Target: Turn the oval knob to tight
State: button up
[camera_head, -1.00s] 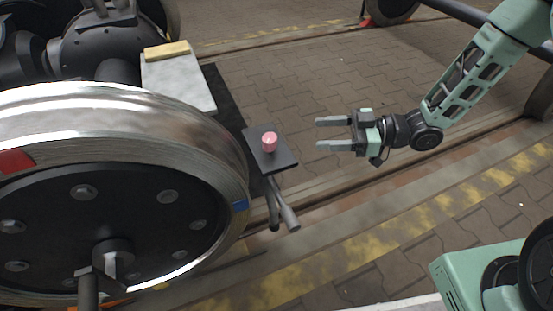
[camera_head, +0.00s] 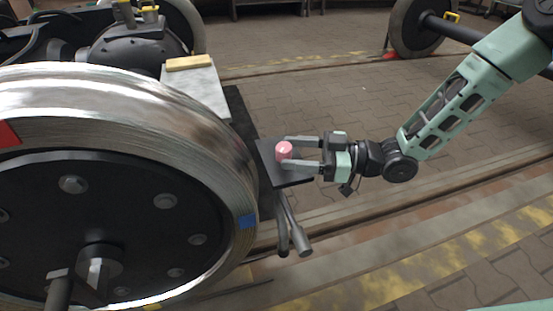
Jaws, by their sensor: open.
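A pink-red knob (camera_head: 284,150) stands on a small dark plate (camera_head: 290,177) beside the large wheel. From this view I cannot tell its oval shape or any tight mark. My gripper (camera_head: 286,153) comes in from the right with its two grey fingers open. The fingertips are at the knob, one on its far side and one on its near side. I cannot tell whether either finger touches it. The near finger covers part of the plate.
A large steel wheel (camera_head: 130,110) fills the left. Metal rods (camera_head: 293,227) hang below the plate. A pale block (camera_head: 195,84) with a yellowish bar (camera_head: 189,62) stands behind. Another wheel (camera_head: 418,25) is at the back right. Paving to the right is clear.

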aim_at(276, 151)
jog(key=shift+w+a+b, duration=0.15)
jog(key=shift+a+b, duration=0.2)
jog(key=shift+a, duration=0.7)
jog(key=shift+w+a+b, duration=0.15)
jog(key=shift+a+b, duration=0.2)
jog(key=shift+a, duration=0.7)
jog(key=c, duration=1)
